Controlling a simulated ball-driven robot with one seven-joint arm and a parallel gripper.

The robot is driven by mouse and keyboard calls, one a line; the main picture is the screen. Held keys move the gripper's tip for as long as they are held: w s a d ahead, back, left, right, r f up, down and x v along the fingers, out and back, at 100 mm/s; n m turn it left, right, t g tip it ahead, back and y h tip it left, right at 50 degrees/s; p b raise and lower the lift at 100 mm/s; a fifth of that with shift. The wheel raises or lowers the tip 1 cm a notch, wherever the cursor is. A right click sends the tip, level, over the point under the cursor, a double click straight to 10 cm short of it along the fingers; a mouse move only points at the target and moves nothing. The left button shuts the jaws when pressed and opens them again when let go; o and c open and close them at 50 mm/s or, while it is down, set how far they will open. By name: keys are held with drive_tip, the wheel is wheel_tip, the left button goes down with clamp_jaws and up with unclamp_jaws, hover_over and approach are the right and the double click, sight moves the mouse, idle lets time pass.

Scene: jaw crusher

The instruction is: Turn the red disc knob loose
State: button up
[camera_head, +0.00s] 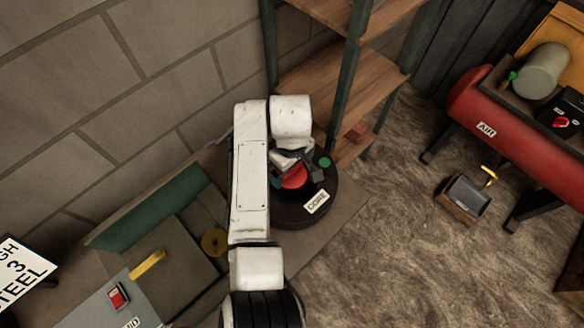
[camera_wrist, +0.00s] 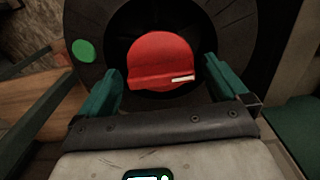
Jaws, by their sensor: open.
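The red disc knob (camera_wrist: 160,56) is round, with a raised bar across it and a white mark at the bar's right end. It sits in the middle of a black round housing (camera_wrist: 215,25). In the head view the knob (camera_head: 293,177) shows partly, behind my gripper, on top of the black drum labelled "CORE" (camera_head: 317,201). My gripper (camera_wrist: 168,85) is open, with one green finger on each side of the knob's lower part. I see a gap between the left finger and the knob; whether the right finger touches it I cannot tell.
A green button (camera_wrist: 84,51) is on the housing left of the knob. A wooden shelf rack (camera_head: 345,90) stands just behind the drum. A grey bench panel with a yellow handle (camera_head: 147,263) is at left.

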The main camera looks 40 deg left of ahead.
wheel_tip(320, 180, up, 11)
drive_tip(key=shift+f, duration=0.15)
drive_tip(key=w+d+f+m+b, duration=0.1)
drive_tip(key=w+d+f+m, duration=0.2)
drive_tip(key=d, duration=0.8)
drive_tip(key=d+f+m+t+h+b, duration=0.1)
drive_tip(key=d+f+m, duration=0.3)
drive_tip(key=d, duration=0.7)
drive_tip(key=w+d+f+m+b, duration=0.15)
drive_tip(key=d+f, duration=0.35)
drive_tip(key=d, duration=0.6)
drive_tip(key=s+d+f+m, duration=0.4)
drive_tip(key=s+d, duration=0.4)
drive_tip(key=d, duration=0.5)
drive_tip(key=s+d+m+b, duration=0.1)
drive_tip(key=s+d+m, duration=0.1)
drive_tip(key=s, duration=0.5)
drive_tip(key=s+d+m+b, duration=0.1)
drive_tip(key=s+d+m, duration=0.2)
drive_tip(key=s, duration=0.4)
drive_tip(key=shift+y, duration=0.4)
